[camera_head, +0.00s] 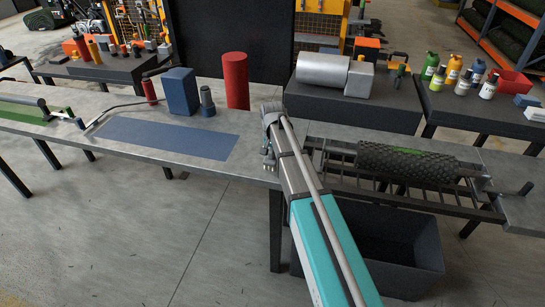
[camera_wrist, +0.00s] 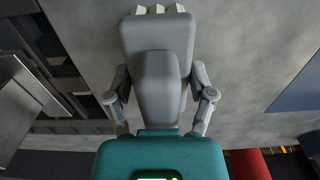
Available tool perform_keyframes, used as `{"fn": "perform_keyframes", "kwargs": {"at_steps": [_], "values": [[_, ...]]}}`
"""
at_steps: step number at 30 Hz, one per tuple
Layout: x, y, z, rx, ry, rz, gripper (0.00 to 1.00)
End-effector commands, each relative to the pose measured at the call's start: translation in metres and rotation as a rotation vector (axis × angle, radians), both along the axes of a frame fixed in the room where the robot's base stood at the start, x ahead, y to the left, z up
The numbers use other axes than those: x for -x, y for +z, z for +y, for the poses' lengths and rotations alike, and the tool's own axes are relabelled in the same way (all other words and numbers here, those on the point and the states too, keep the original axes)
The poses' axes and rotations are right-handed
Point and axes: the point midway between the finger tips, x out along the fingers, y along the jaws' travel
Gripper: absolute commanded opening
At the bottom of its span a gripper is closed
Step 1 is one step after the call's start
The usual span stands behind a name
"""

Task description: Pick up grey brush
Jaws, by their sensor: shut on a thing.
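The grey brush (camera_wrist: 158,75) fills the middle of the wrist view. It has a smooth grey back and pale bristle tufts showing at its far end. My gripper (camera_wrist: 159,97) has one jointed finger on each side of the brush and is shut on it. In the head view, my gripper (camera_head: 269,125) is at the far end of my teal arm, over the grey workbench (camera_head: 258,152) and left of the roller rack. The brush is small there and hard to tell apart from my gripper. I cannot tell whether it touches the bench.
A blue mat (camera_head: 165,138) lies left of my gripper. A blue block (camera_head: 180,92), a dark blue bottle (camera_head: 207,103) and a red cylinder (camera_head: 235,80) stand behind. A dark turf roll (camera_head: 405,163) lies on a rack at right, above a black bin (camera_head: 425,250).

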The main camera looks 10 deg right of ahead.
Motion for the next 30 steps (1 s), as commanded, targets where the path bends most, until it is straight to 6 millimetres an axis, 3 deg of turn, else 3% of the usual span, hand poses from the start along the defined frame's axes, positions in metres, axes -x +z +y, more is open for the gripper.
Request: {"fn": "perform_keyframes", "kwargs": {"at_steps": [14,24,30], "values": [[0.000,0.008,0.000,0.000,0.000,0.000,0.17],[0.000,0.037,0.000,0.000,0.000,0.000,0.17],[0.022,0.060,-0.001,0.000,0.000,0.000,0.17]]}}
